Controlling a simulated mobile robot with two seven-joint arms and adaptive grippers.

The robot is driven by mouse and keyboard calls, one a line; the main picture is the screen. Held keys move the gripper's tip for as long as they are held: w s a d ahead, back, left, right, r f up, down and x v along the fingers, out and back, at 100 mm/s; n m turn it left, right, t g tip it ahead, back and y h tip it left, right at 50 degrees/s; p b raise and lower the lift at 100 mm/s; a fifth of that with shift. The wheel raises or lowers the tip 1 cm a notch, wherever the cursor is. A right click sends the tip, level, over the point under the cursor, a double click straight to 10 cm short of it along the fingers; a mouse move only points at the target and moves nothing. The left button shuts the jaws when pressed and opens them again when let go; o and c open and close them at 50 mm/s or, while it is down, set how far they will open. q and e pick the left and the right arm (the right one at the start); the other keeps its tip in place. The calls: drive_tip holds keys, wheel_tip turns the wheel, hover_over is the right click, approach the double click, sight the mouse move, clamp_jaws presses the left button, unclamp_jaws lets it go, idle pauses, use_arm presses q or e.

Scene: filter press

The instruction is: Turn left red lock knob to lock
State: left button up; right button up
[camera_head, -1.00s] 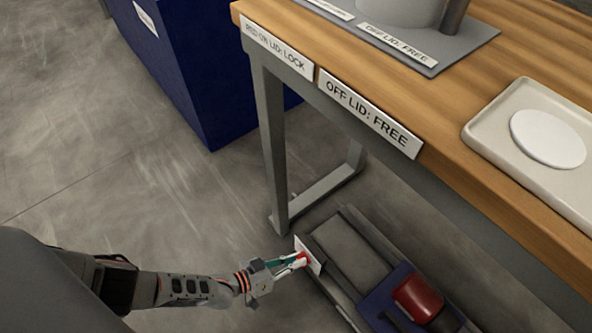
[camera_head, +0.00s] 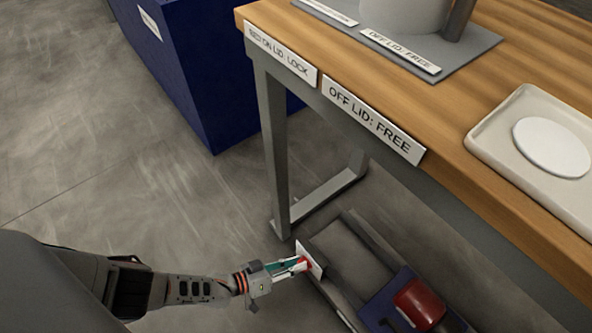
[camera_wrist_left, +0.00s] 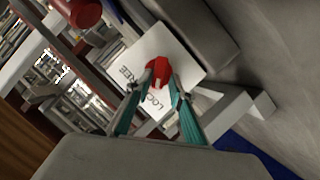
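The red lock knob (camera_head: 305,262) sits on a white plate (camera_head: 312,258) at the end of the low frame under the table. In the left wrist view the knob (camera_wrist_left: 158,70) has a pale pointer mark facing the word LOCK on the plate (camera_wrist_left: 165,45); the word FREE is on the plate's left part. My left gripper (camera_head: 298,265) reaches in from the left. In the left wrist view its teal fingers (camera_wrist_left: 158,84) lie on both sides of the knob, tips against it. The fingers partly hide the knob's sides. My right gripper is not in view.
The wooden table (camera_head: 300,30) stands above the frame, with a grey leg (camera_head: 273,150) close behind the plate. A red cylinder (camera_head: 418,303) sits on the low frame (camera_head: 345,255). A blue box (camera_head: 205,80) stands at the back left. The floor on the left is clear.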

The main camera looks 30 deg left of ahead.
use_arm(q)
drive_tip(key=shift+w+d+r, duration=0.1)
drive_tip(key=shift+d+r, duration=0.05)
drive_tip(key=shift+d, duration=0.05)
idle(0.4)
drive_tip(key=v, duration=1.2)
idle(0.4)
